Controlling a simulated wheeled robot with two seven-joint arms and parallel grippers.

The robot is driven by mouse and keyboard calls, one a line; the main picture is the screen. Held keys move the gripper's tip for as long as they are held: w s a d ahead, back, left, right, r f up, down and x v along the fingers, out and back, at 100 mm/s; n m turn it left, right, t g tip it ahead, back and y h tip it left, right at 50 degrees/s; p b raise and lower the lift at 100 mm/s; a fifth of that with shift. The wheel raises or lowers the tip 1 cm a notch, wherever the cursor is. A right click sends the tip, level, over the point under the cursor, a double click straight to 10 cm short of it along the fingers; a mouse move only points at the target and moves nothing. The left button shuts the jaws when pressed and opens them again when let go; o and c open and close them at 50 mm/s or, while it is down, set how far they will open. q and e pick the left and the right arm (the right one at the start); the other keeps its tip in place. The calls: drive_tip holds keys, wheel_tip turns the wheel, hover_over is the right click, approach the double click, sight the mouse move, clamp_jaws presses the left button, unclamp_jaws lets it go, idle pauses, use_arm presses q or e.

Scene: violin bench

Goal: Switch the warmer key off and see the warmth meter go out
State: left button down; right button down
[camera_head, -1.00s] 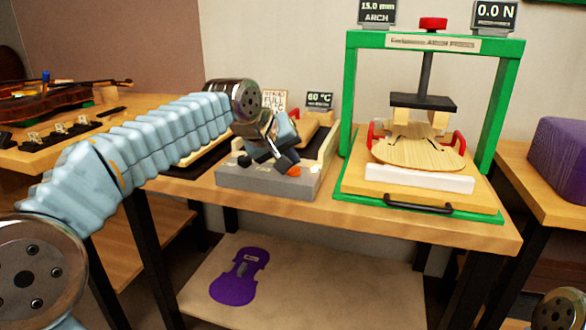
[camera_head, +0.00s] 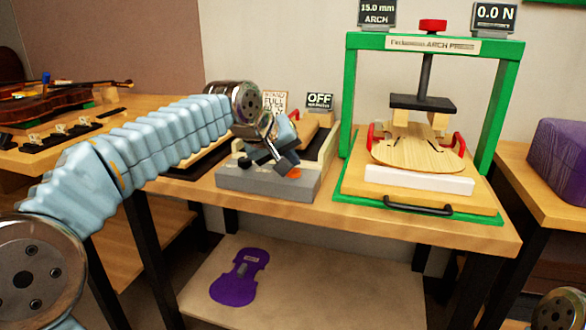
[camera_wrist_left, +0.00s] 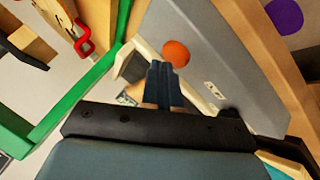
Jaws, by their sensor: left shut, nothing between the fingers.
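The warmth meter (camera_head: 319,101) is a small dark display behind the grey warmer (camera_head: 270,179), and it reads OFF. The warmer's key (camera_head: 294,173) shows as an orange knob on the front right of the grey body. It also shows as an orange disc in the left wrist view (camera_wrist_left: 176,53). My left gripper (camera_head: 284,160) is shut and empty, pointing down just above and behind the key. In the left wrist view its fingertips (camera_wrist_left: 161,66) sit right beside the disc; I cannot tell whether they touch it. My right gripper is not in view.
The green arch press (camera_head: 350,110) stands right of the warmer, with a violin plate (camera_head: 418,153) on it. A violin (camera_head: 45,105) lies on the left bench. A purple violin-shaped piece (camera_head: 238,280) lies on the lower shelf (camera_head: 330,290).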

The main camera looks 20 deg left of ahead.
sight(290, 172)
use_arm(q)
drive_tip(key=shift+r, duration=0.1)
wheel_tip(290, 172, up, 6)
drive_tip(key=p, duration=0.5)
drive_tip(key=shift+p, duration=0.35)
